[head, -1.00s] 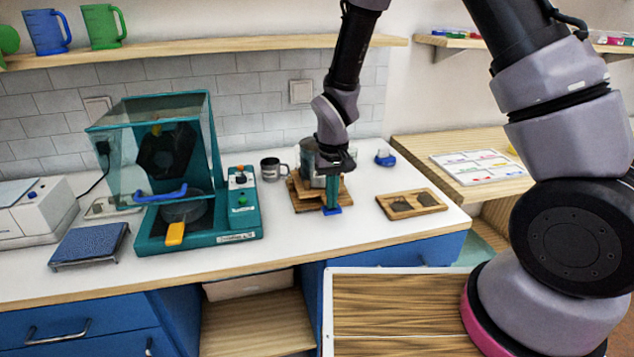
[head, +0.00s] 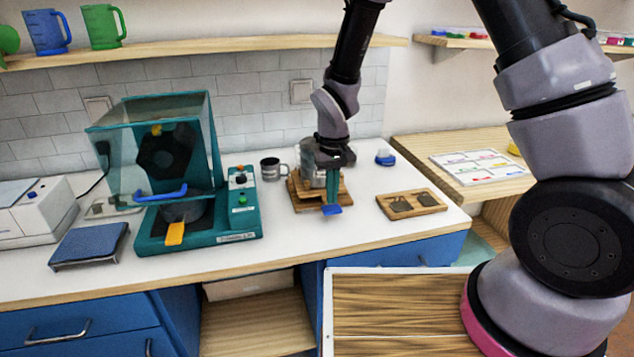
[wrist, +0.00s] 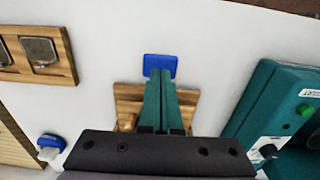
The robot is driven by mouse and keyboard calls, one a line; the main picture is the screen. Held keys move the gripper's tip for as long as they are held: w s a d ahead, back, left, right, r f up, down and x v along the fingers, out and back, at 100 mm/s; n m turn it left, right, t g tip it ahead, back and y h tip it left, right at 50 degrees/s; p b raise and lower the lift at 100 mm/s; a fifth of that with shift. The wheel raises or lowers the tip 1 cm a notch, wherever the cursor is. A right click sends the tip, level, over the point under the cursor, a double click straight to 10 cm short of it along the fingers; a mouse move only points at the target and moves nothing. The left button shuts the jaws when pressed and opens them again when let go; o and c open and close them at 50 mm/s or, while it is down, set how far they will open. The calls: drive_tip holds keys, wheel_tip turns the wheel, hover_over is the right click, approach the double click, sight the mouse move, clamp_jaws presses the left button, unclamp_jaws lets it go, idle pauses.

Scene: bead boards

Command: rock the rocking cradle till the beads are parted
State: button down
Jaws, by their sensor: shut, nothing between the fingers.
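The rocking cradle has a wooden base (head: 303,203) on the white counter, with a metal vessel (head: 309,170) on it, mostly behind my gripper. A blue tab (head: 332,210) juts from its front; it also shows in the wrist view (wrist: 160,64). My gripper (head: 332,202) points down at the cradle's front with its teal fingers (wrist: 160,78) together and nothing between them. The fingertips are at the blue tab, touching or just above it; I cannot tell which. The beads inside the vessel are hidden from both views.
A wooden tray (head: 434,199) with two dark compartments lies to the right. A teal machine (head: 247,220) with a clear hood stands to the left. A grey mug (head: 270,168) is behind, and a small blue-and-white item (head: 385,158) sits at the back right.

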sight(332, 207)
drive_tip(key=shift+r, duration=0.2)
drive_tip(key=shift+f, duration=0.1)
drive_tip(key=shift+f, duration=2.1)
drive_tip(key=shift+r, duration=2.2)
drive_tip(key=shift+f, duration=2.25)
drive_tip(key=shift+r, duration=2.3)
